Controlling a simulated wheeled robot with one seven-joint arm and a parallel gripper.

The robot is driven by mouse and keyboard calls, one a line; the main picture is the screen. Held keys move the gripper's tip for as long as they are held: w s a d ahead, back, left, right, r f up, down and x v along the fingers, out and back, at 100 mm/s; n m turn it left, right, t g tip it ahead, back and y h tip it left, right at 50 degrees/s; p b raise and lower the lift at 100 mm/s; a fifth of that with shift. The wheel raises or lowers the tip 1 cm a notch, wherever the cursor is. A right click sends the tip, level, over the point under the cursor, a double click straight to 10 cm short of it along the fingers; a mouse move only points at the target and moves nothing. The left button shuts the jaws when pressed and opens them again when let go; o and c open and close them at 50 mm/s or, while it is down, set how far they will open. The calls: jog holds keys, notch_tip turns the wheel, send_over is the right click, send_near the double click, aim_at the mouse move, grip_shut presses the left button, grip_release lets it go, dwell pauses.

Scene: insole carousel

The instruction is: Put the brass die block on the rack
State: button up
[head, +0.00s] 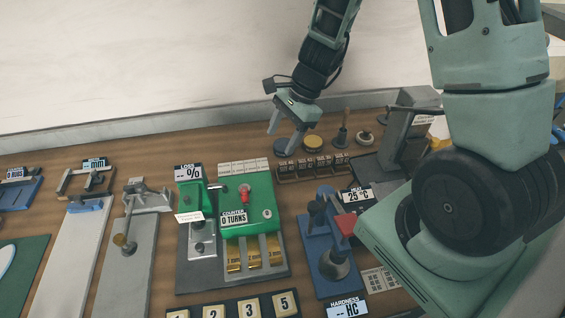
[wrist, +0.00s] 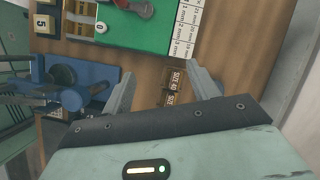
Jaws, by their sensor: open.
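My gripper (head: 283,139) hangs in the air above the back of the bench, its two fingers apart and empty. Several brass-coloured blocks (head: 254,256) sit in slots at the front of the green machine; they also show at the top left of the wrist view (wrist: 82,10). I cannot tell which one is the die block. A low dark rack (head: 289,179) with several small blocks labelled SIZE stands right of the green machine, below and in front of my gripper. In the wrist view, SIZE-labelled blocks (wrist: 176,79) appear between my open fingers (wrist: 160,74).
A blue hardness device (head: 335,265) with a red part stands front right, and a grey machine (head: 405,135) back right. A yellow round piece (head: 313,143) and a dark post (head: 342,136) stand behind the rack. Numbered plates (head: 248,306) lie at the front.

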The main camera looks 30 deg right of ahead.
jog(key=s+a+r+n+g, duration=0.2)
jog(key=s+a+r+n, duration=0.5)
jog(key=a+n, duration=0.4)
jog(key=s+a+r+n+h, duration=0.2)
jog(key=s+r+n, duration=0.1)
jog(key=s+n, duration=0.4)
jog(key=s+a+r+n+t+h, duration=0.1)
jog(key=s+a+r+n+h, duration=0.1)
jog(key=s+n, duration=0.5)
jog(key=shift+a+r, duration=0.45)
jog(key=shift+a, duration=0.1)
